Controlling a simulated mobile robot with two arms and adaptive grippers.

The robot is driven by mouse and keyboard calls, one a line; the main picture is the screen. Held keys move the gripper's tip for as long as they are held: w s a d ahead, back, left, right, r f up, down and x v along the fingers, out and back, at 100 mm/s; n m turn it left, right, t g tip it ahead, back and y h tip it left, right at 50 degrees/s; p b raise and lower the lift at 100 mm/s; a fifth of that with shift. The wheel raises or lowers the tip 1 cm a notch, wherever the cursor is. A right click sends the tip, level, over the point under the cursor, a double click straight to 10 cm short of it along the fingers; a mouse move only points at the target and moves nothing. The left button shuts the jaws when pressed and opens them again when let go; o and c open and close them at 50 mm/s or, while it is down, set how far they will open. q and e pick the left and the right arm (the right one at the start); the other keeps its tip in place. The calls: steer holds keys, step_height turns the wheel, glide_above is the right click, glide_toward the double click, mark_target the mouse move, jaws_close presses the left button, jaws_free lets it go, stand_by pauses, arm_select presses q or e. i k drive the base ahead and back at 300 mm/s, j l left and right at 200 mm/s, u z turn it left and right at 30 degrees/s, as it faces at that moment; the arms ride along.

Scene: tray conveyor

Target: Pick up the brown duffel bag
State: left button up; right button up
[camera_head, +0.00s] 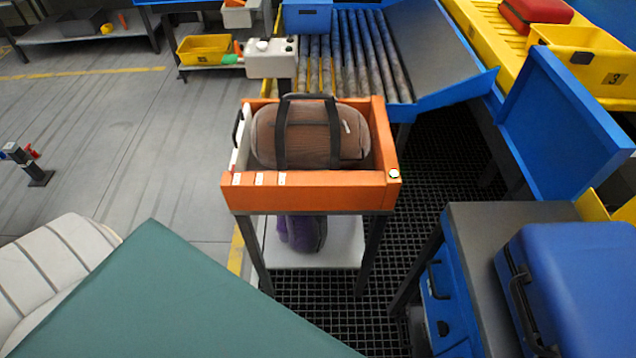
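The brown duffel bag (345,135) lies in an orange open-topped tray (320,183) on a dark-legged stand in the middle of the head view. Its black handle straps arch up over it, and the handle top stands above the tray's back rim. Neither my left nor my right gripper is in view, and nothing is seen touching the bag.
A purple bag (302,233) sits on the shelf below the tray. A roller conveyor (345,55) lies behind it. A blue suitcase (575,285) stands at the right and a green flat-topped object (175,300) at the front left.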

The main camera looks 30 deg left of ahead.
mark_target(331, 135)
steer(key=u, duration=1)
